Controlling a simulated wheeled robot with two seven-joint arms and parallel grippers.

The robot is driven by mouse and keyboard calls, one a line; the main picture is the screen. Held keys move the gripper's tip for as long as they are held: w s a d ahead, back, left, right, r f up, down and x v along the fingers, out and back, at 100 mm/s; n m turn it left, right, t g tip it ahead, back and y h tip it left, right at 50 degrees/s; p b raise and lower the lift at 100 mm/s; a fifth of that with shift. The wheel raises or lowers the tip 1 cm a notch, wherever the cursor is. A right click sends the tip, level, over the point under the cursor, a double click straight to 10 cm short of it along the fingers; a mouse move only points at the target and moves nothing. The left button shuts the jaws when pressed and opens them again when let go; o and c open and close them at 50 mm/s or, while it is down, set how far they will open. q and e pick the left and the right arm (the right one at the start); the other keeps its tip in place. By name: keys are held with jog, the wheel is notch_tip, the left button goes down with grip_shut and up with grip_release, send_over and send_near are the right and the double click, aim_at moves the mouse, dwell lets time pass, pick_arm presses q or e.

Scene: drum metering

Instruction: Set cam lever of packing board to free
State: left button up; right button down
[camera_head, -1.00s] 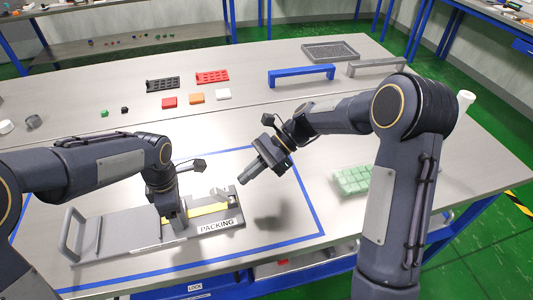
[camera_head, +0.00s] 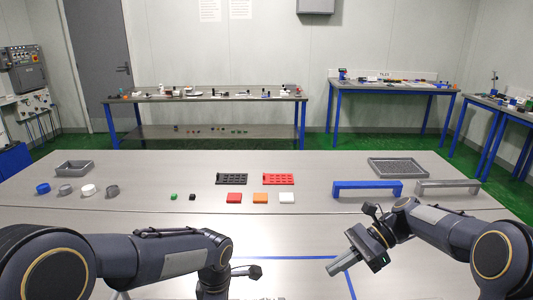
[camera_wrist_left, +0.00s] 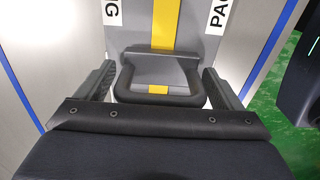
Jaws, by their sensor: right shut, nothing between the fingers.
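In the left wrist view the packing board (camera_wrist_left: 191,45) lies below my left gripper, with a yellow stripe down its middle and partly cut-off lettering on white labels. A dark rectangular loop (camera_wrist_left: 158,99), which may be the cam lever, lies over the stripe. The fingers of my left gripper (camera_wrist_left: 164,88) stand wide apart, one on each side of the loop, with no clear grip on it. In the head view the board is out of frame below and the left gripper is cut off. My right gripper (camera_head: 334,269) is shut and empty, above the table at the right.
Blue tape (camera_head: 290,258) marks the table.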

pick_arm(q)
jog(key=shift+o, duration=1)
